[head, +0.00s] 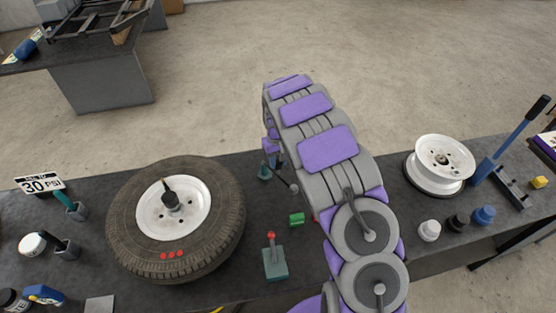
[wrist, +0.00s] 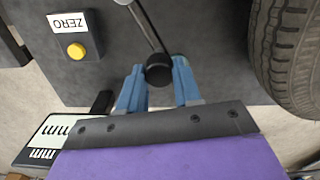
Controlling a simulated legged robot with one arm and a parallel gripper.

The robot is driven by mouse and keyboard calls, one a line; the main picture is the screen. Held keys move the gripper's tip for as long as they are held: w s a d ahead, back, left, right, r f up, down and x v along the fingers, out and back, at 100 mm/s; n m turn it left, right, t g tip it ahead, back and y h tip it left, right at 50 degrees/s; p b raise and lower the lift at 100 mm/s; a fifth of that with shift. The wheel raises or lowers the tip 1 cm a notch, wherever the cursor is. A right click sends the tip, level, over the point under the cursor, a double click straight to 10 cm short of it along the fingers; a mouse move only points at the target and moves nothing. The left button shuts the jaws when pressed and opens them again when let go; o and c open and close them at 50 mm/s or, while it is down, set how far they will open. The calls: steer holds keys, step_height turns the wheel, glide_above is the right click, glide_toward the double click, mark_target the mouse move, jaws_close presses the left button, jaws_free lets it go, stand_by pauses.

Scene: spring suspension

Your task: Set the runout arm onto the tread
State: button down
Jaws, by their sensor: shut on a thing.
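The tyre (head: 222,250) lies flat on the bench around a white wheel rim (head: 160,222) in the head view. Its tread (wrist: 290,50) shows at the right of the wrist view, apart from my gripper. My gripper (wrist: 158,82) has blue fingers on both sides of a black round knob (wrist: 158,70) and is shut on it. A thin grey rod (wrist: 143,25) runs from the knob; it looks like the runout arm. In the head view my arm hides much of this spot, and a thin dark rod (head: 282,178) shows beside it, right of the tyre.
A yellow button (wrist: 76,51) sits by a ZERO label (wrist: 74,21), with an mm display (wrist: 48,138) below. A red-knobbed lever (head: 273,258) and a green block (head: 297,219) stand right of the tyre. A second white rim (head: 432,185) is farther right.

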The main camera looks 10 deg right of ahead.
steer(key=shift+s+a, duration=0.1)
stand_by(0.3)
steer(key=a+m+p, duration=0.1)
steer(key=a+m, duration=0.6)
steer(key=m, duration=0.4)
steer(key=shift+a, duration=0.3)
steer(key=shift+f, duration=0.1)
stand_by(0.4)
steer(key=c, duration=1.2)
jaws_free()
steer(key=o, duration=0.4)
steer(key=shift+a, duration=0.2)
steer(key=shift+d+r, duration=0.1)
steer(key=shift+r, duration=0.1)
